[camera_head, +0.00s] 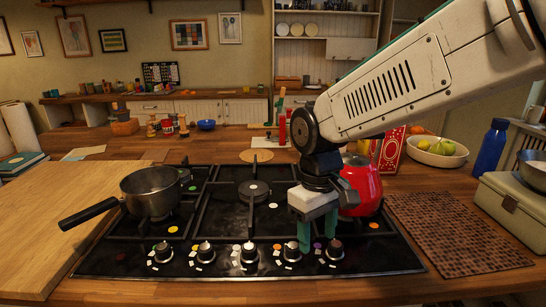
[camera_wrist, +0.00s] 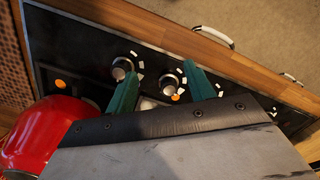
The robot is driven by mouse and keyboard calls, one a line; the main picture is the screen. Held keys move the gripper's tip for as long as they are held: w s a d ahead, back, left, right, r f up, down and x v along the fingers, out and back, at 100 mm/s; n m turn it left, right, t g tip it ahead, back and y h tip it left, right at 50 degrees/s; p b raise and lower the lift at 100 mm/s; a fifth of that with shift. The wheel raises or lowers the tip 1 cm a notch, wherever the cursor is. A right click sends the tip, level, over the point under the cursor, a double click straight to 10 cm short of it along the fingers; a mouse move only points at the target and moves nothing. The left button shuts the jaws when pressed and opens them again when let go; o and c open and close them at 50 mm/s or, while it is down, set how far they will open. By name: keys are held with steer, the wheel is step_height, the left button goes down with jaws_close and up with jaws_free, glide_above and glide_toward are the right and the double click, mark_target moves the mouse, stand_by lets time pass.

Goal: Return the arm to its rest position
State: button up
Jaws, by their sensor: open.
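My arm reaches in from the upper right of the head view, over the black gas hob (camera_head: 225,222). My gripper (camera_head: 317,238) points down with its two green fingers spread, above the front right of the hob near the knobs. In the wrist view my gripper (camera_wrist: 160,66) also shows its fingers apart, with nothing between them held. A black-and-silver knob (camera_wrist: 171,83) lies close to the right finger, and another knob (camera_wrist: 121,68) is near the left finger. I cannot tell whether a finger touches either knob.
A red kettle-like pot (camera_head: 362,184) stands close beside my gripper, partly hidden; it also shows in the wrist view (camera_wrist: 38,138). A grey saucepan (camera_head: 150,190) sits on the left burner. A fruit bowl (camera_head: 437,153), blue bottle (camera_head: 490,148) and brown mat (camera_head: 457,230) are right.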

steer(key=s+d+r+m+t, duration=0.1)
steer(key=s+d+r+m, duration=0.1)
steer(key=s+d, duration=0.6)
steer(key=s+d+r+m+t, duration=0.1)
steer(key=s+d+r+m, duration=0.1)
steer(key=s+d+m, duration=0.3)
steer(key=s+d, duration=0.3)
steer(key=s, duration=0.1)
steer(key=shift+s+d+r+y, duration=0.2)
steer(key=shift+r+y, duration=0.1)
steer(key=shift+r, duration=0.1)
stand_by(0.3)
